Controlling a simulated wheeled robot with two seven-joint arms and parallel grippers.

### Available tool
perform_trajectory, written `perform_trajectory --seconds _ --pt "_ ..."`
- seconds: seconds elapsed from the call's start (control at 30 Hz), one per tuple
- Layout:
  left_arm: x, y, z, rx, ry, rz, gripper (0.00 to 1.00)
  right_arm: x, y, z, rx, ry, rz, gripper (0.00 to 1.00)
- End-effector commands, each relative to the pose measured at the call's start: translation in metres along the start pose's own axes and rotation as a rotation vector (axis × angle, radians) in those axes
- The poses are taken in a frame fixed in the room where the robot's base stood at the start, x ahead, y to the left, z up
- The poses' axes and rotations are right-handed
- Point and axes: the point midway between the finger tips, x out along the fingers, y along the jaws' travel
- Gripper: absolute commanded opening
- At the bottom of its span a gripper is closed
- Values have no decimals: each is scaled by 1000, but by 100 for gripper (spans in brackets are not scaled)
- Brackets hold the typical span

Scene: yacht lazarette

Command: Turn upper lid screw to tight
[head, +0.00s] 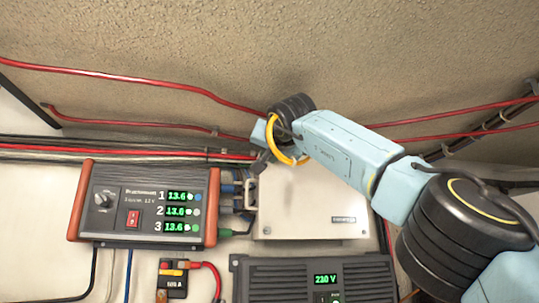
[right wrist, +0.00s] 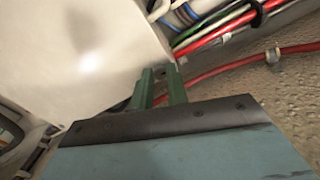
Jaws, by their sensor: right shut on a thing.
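The white box (head: 310,205) with its flat lid is mounted on the wall in the middle of the head view; its lid also fills the upper left of the right wrist view (right wrist: 90,60). My right gripper (head: 259,164) reaches in from the right to the upper left corner of the lid. Its two green fingers (right wrist: 160,74) are close together at the lid's corner, shut on the upper lid screw. The screw itself is mostly hidden between the fingertips, so its turn angle cannot be told. My left gripper is not in view.
An orange-ended panel (head: 145,203) with green readouts sits left of the box. A dark unit (head: 315,277) showing 230 V is below it. A small breaker (head: 173,277) is at lower left. Red cables (head: 130,77) run along the rough wall above.

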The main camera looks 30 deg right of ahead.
Motion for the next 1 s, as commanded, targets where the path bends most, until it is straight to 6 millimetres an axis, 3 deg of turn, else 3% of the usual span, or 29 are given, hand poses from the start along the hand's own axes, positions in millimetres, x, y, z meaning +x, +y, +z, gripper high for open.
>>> perform_trajectory --seconds 1.0 --pt "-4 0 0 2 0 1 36 0 -1 -1 908 1 -1 0"
